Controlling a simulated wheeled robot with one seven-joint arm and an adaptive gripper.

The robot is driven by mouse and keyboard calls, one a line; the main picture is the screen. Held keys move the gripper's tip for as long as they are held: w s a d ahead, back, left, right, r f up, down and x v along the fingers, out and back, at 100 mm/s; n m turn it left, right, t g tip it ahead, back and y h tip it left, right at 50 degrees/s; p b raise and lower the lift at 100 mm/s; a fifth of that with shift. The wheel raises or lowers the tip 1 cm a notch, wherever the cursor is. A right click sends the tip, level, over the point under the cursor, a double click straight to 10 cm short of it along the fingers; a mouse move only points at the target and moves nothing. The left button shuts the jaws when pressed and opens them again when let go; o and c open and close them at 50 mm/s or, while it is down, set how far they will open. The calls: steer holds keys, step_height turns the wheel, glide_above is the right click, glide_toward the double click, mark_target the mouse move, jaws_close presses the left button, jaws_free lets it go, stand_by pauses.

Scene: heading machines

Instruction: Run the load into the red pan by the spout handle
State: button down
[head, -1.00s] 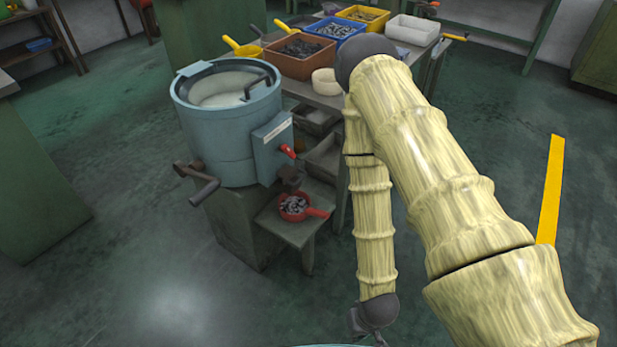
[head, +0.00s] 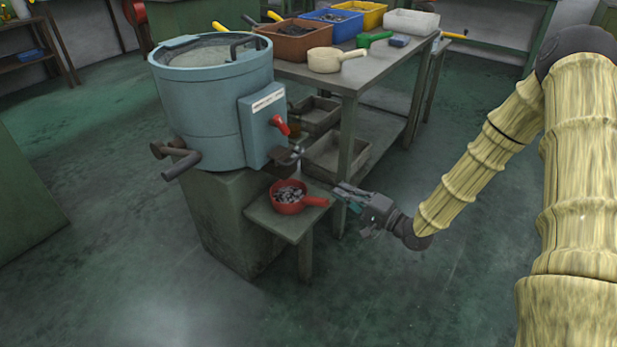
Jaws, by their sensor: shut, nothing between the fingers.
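The red pan (head: 285,208) stands upright on a small green stand below the drum machine, with a load of small grey metal pieces in it. Its red handle (head: 316,201) points right. The spout (head: 285,157) sticks out above the pan from the side of the blue-grey drum (head: 205,115). A red handle (head: 280,124) is on the box at the drum's side, above the spout. My gripper (head: 340,192) is shut and empty. It is close to the right of the pan's handle; I cannot tell whether it touches it.
The small stand (head: 292,226) is low and narrow. Behind it a workbench (head: 375,72) holds coloured bins, a cream scoop (head: 335,58) and a green scoop (head: 372,40). Grey trays (head: 345,155) lie on its lower shelf. The floor in front is clear.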

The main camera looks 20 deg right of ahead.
steer(key=w+a+r+b, duration=0.2)
steer(key=w+a, duration=0.1)
steer(key=w, duration=0.2)
steer(key=w+a+r+y+b, duration=0.1)
steer(key=w+a+b, duration=0.2)
steer(key=w, duration=0.3)
steer(key=shift+a+r, duration=0.35)
steer(key=shift+a, duration=0.15)
steer(key=shift+w, duration=0.1)
steer(key=shift+w+a+p, duration=0.3)
steer(key=shift+w+p, duration=0.15)
steer(key=shift+p, duration=0.25)
steer(key=shift+s, duration=0.1)
